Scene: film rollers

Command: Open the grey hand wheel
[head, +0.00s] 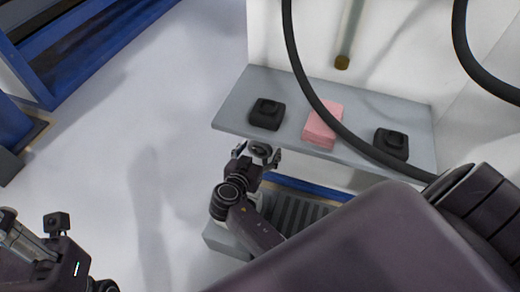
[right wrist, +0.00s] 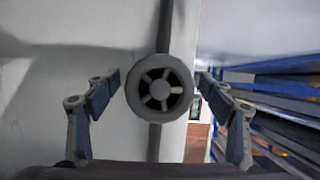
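The grey hand wheel (right wrist: 160,88) is round and spoked, and sits in the middle of the right wrist view on a grey pipe. In the head view a round grey shape between the right fingers looks like the same wheel (head: 261,149). My right gripper (head: 260,157) is open. Its fingers stand on either side of the wheel in the wrist view, with a gap on both sides, so I see no contact. Part of my left arm and gripper (head: 28,240) shows at the lower left of the head view; its fingertips are not clear.
A grey shelf (head: 230,115) beyond my right gripper bears two black devices (head: 267,114) (head: 391,144) and a pink block (head: 322,126). Black hoses (head: 305,85) hang in front of it. A blue rack (head: 75,55) stands at the upper left. The floor (head: 140,130) between is clear.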

